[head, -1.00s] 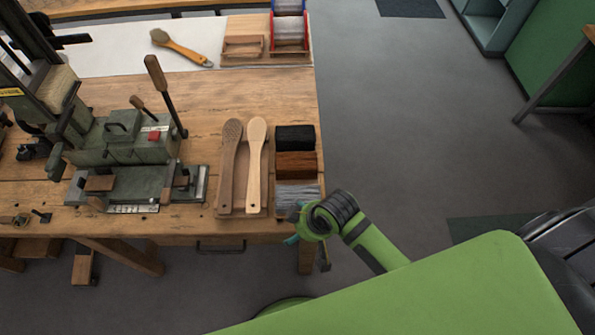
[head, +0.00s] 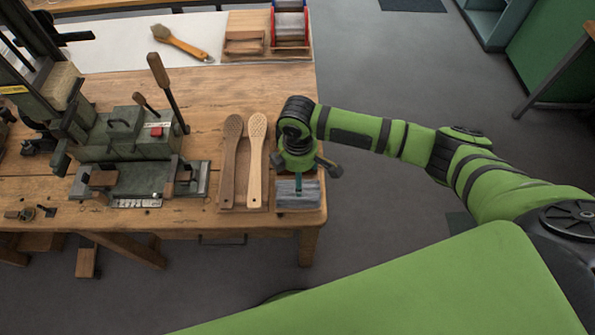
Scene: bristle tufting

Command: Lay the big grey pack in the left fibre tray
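The big grey pack (head: 312,196) lies at the near end of the row of packs by the bench's right front corner. My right gripper (head: 298,184) points down over its middle, with a teal finger part in front of the grey fibres. Whether the fingers touch the pack or are open or shut I cannot tell. The wrist hides most of the black and brown packs. My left gripper is not in view.
Two wooden brush bodies (head: 256,160) lie on a board (head: 242,195) just left of the grey pack. A green-grey machine (head: 122,140) with upright levers stands further left. A brush (head: 181,43) lies on a white sheet (head: 120,55) at the back. Bare bench lies between.

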